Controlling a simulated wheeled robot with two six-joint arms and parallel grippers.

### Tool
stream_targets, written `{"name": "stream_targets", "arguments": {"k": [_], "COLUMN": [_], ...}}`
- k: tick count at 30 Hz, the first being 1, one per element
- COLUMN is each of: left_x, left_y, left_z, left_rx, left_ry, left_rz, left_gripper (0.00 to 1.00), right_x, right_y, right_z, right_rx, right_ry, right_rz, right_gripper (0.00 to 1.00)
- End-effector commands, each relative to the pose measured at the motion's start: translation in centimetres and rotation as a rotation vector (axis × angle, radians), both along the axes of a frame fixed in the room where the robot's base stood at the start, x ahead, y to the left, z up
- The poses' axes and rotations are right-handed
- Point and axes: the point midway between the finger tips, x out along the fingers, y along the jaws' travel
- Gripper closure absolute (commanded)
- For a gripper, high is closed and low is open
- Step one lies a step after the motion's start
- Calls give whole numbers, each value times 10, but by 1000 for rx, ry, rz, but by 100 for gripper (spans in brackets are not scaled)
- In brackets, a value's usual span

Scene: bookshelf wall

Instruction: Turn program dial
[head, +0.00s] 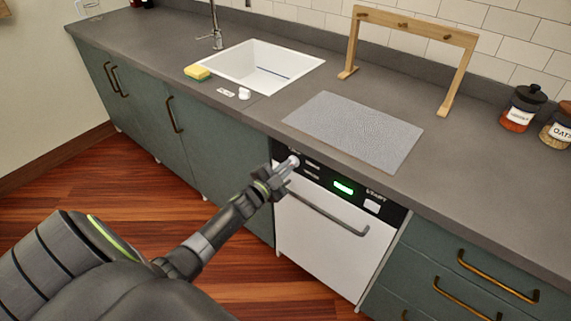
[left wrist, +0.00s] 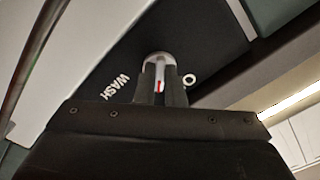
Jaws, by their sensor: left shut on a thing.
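The dishwasher (head: 330,244) is a white front with a black control strip under the counter. Its program dial (head: 294,161) is a pale round knob at the strip's left end. My left gripper (head: 284,170) is at the dial, its fingers shut on it. In the left wrist view the dial (left wrist: 159,58) sits between my left fingertips (left wrist: 161,80), with a red mark on it and the word WASH beside it. A green display (head: 343,187) is lit on the strip. The fingers hide part of the dial. My right gripper is not in view.
The dishwasher's bar handle (head: 325,213) runs below the strip. Above on the counter lie a grey mat (head: 354,131), a wooden rack (head: 350,50), a sink (head: 262,66), a sponge (head: 197,72) and jars (head: 522,107). The wooden floor (head: 120,190) in front is clear.

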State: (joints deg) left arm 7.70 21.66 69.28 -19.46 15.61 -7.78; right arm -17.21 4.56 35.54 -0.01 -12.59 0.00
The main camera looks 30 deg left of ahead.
Motion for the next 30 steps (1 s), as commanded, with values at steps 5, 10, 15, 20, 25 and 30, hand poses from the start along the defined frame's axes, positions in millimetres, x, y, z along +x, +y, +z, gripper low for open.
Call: {"name": "stream_targets", "arguments": {"k": [5, 10, 15, 20, 25, 30], "left_x": [-1, -1, 0, -1, -1, -1], "left_y": [0, -1, -1, -2, -2, -3], "left_z": [1, 1, 0, -1, -2, -2], "left_rx": [-169, -330, -484, -616, -724, -798], "left_ry": [17, 29, 41, 51, 60, 66], "left_rz": [2, 2, 2, 3, 2, 2], "left_gripper": [100, 100, 100, 100, 100, 100], "right_x": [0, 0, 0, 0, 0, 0], "right_y": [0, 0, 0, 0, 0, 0], "right_z": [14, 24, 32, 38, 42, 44], "right_rx": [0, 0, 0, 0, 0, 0], "right_ry": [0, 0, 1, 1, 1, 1], "right_rz": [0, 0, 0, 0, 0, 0], "right_gripper": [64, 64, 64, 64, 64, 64]}}
